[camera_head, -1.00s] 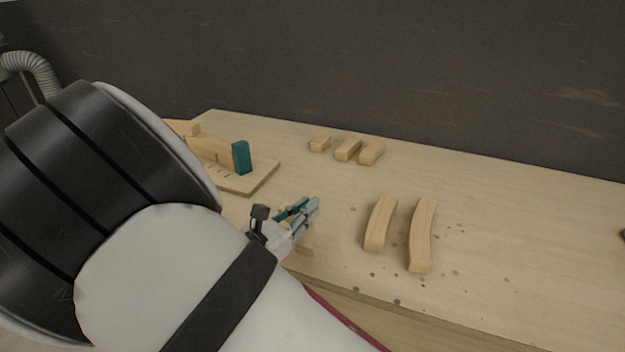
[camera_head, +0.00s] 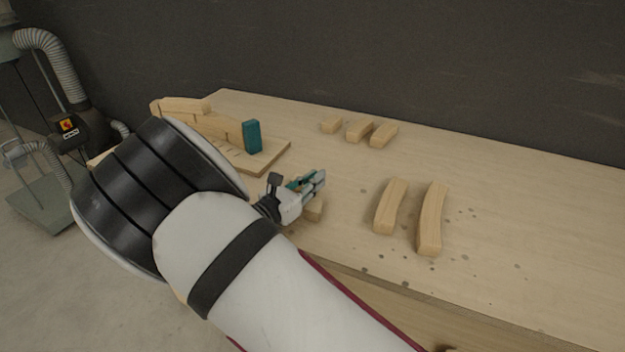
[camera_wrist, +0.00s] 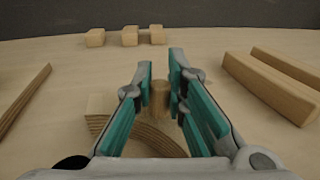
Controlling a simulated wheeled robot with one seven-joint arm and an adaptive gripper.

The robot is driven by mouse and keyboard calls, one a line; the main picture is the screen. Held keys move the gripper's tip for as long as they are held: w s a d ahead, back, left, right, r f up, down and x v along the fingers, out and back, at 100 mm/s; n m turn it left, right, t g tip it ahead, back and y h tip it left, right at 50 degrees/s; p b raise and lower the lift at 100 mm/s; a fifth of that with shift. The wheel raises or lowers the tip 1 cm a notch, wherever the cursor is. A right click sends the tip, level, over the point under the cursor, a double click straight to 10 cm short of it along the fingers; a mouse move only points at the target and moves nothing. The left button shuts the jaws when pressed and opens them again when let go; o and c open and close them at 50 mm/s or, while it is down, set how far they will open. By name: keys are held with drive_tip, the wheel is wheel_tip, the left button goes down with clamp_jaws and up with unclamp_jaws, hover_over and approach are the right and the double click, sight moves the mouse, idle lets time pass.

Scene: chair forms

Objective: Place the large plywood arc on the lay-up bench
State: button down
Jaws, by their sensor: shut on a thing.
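My gripper (camera_head: 315,182) is over the front part of the pale wooden lay-up bench (camera_head: 500,245). In the wrist view its teal-padded fingers (camera_wrist: 160,72) are shut on a pale wooden piece (camera_wrist: 160,100). A curved, layered plywood arc (camera_wrist: 150,137) shows below and between the fingers and seems to be that held piece. In the head view only a small part of the wood (camera_head: 315,210) shows under the gripper; my arm hides the rest. I cannot tell whether it touches the bench top.
Two slightly curved wooden strips (camera_head: 390,207) (camera_head: 432,220) lie right of my gripper. Three small wooden blocks (camera_head: 331,126) (camera_head: 359,130) (camera_head: 383,135) lie near the back. A form board (camera_head: 262,165) with a teal block (camera_head: 251,136) is at left. The bench's right side is clear.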

drive_tip(key=c, duration=1.6)
unclamp_jaws()
drive_tip(key=shift+f, duration=0.1)
drive_tip(key=shift+s+a, duration=0.25)
drive_tip(key=shift+s, duration=0.05)
drive_tip(key=v, duration=1.1)
drive_tip(key=shift+s+a, duration=0.1)
drive_tip(key=shift+s, duration=0.05)
